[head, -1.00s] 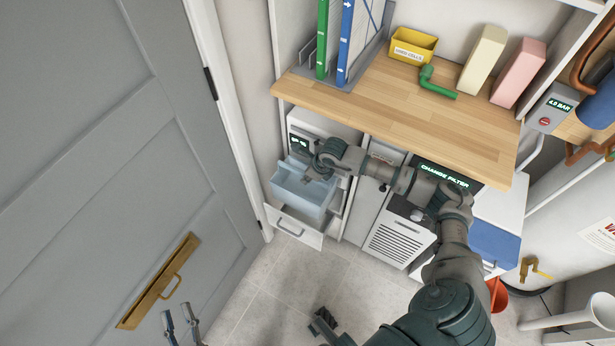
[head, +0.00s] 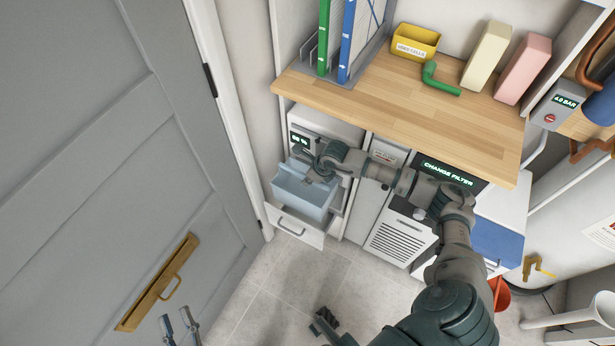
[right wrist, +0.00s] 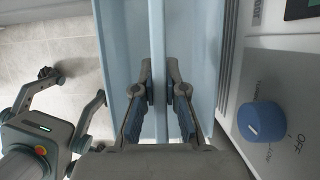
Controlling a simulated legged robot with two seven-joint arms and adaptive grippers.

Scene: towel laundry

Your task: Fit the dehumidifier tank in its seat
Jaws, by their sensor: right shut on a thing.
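The light-blue tank (head: 297,198) is an open-topped box in front of the white dehumidifier (head: 322,128), above a pulled-out white drawer (head: 295,229). My right gripper (head: 316,168) reaches it from the right. In the right wrist view, my right gripper (right wrist: 163,80) is shut on a light-blue bar across the top of the tank (right wrist: 200,50), one finger on each side. The dehumidifier panel with a blue knob (right wrist: 262,122) is close to the right. The seat is mostly hidden by the tank and arm. My left gripper (head: 180,326) is open and empty at the bottom edge.
A wooden counter (head: 400,105) overhangs the dehumidifier. A cabinet reading "CHANGE FILTER" (head: 447,173) stands right, behind my right arm. A grey door (head: 90,170) with a brass handle (head: 160,283) is left. The tiled floor (head: 270,290) in front is partly clear.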

